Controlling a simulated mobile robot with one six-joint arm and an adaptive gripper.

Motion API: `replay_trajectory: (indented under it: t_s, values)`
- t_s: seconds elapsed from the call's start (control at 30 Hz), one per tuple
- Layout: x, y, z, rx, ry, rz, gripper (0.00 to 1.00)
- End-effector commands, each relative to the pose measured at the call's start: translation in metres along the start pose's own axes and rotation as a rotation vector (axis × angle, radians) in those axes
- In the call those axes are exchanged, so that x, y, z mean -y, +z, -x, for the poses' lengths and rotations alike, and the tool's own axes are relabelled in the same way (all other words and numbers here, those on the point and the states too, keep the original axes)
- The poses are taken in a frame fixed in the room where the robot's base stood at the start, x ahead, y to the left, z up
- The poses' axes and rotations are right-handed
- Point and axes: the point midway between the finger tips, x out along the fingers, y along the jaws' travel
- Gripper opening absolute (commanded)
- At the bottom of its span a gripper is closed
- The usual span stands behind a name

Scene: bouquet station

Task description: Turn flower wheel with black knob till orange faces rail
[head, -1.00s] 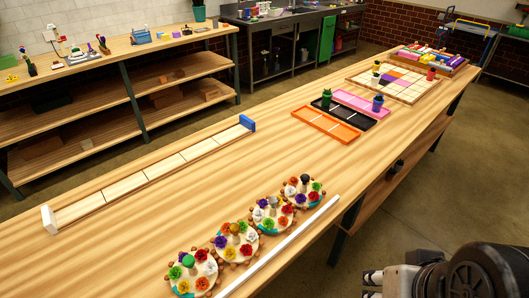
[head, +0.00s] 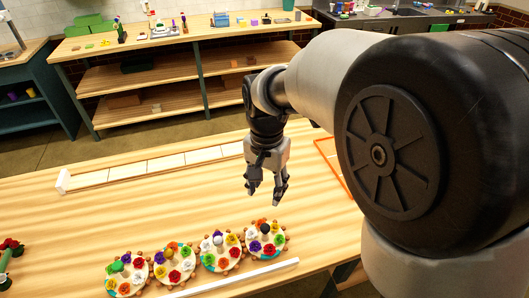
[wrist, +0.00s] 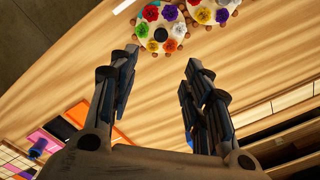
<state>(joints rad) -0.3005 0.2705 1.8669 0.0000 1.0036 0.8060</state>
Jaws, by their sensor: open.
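The flower wheel with the black knob (head: 265,249) is the rightmost of the row on the table in the head view. Its black knob (head: 265,229) stands upright at the hub. In the wrist view this wheel (wrist: 161,22) shows at the top, beyond my fingers. Its orange flower (wrist: 170,46) is on the side away from the white rail (head: 240,277); red and green flowers are closer to the rail. My gripper (head: 265,193) is open and empty, pointing down above the table, behind and above the wheel. Its fingers (wrist: 160,62) are wide apart, clear of the knob.
The neighbouring wheel (head: 221,263) with a pale knob sits close on the left, with more wheels beyond. A long pale strip (head: 150,166) lies farther back. An orange tray (head: 328,150) is partly hidden by my arm. The wood between strip and wheels is clear.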

Motion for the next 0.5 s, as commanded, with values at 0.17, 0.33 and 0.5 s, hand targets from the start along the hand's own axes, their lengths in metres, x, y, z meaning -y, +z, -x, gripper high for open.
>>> replay_trajectory:
  t_s: [0.17, 0.33, 0.5]
  values:
    - [-0.001, 0.001, -0.03, 0.003, 0.003, -0.001, 0.45]
    - [-0.001, 0.001, -0.068, 0.004, 0.004, 0.0, 0.45]
    - [-0.001, 0.001, -0.105, 0.003, 0.003, 0.0, 0.45]
